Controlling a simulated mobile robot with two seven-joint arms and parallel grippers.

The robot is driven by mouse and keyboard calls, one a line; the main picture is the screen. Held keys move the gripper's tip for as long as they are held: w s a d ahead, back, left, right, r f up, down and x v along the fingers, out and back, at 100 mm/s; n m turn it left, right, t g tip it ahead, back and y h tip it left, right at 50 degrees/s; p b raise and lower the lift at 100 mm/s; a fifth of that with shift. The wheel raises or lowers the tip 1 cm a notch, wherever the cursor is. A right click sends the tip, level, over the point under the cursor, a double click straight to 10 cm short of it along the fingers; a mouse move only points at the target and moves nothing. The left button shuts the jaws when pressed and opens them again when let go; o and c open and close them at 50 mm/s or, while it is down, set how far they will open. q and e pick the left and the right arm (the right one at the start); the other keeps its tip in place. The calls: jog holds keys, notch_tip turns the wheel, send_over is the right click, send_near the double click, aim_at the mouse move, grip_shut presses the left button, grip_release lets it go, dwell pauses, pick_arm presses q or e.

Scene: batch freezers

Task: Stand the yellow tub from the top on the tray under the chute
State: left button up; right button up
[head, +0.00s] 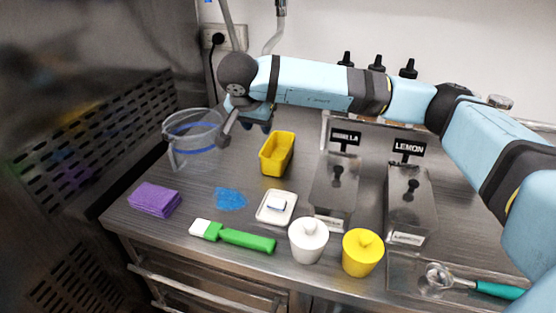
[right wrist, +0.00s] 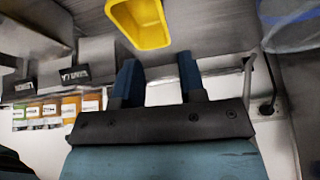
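A rectangular open yellow tub (head: 268,165) stands on the steel counter below and right of my right gripper (head: 257,125). The right wrist view shows the tub (right wrist: 140,24) beyond the fingertips, apart from them. My right gripper (right wrist: 158,75) has its two dark blue fingers spread, with nothing between them. I cannot make out the chute or the tray under it in these views. My left gripper is not in view.
A clear round container (head: 185,142) stands left of the gripper. Metal bins labelled vanilla (head: 334,190) and lemon (head: 410,205) stand to the right. In front are a purple cloth stack (head: 155,199), green brush (head: 247,240), small white dish (head: 264,216), white pot (head: 308,243) and yellow pot (head: 362,256).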

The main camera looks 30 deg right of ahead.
aim_at(266, 145)
jog(key=shift+w+d+f, duration=0.1)
jog(key=shift+n, duration=0.3)
jog(key=x, duration=0.7)
jog(key=shift+w, duration=0.1)
jog(key=shift+w+b+x, duration=0.1)
jog(key=shift+b+x, duration=0.2)
jog(key=shift+x, duration=1.3)
jog(key=shift+w+b+x, duration=0.15)
jog(key=shift+b+x, duration=0.1)
jog(key=shift+x, duration=1.3)
jog(key=shift+f, duration=0.15)
grip_shut()
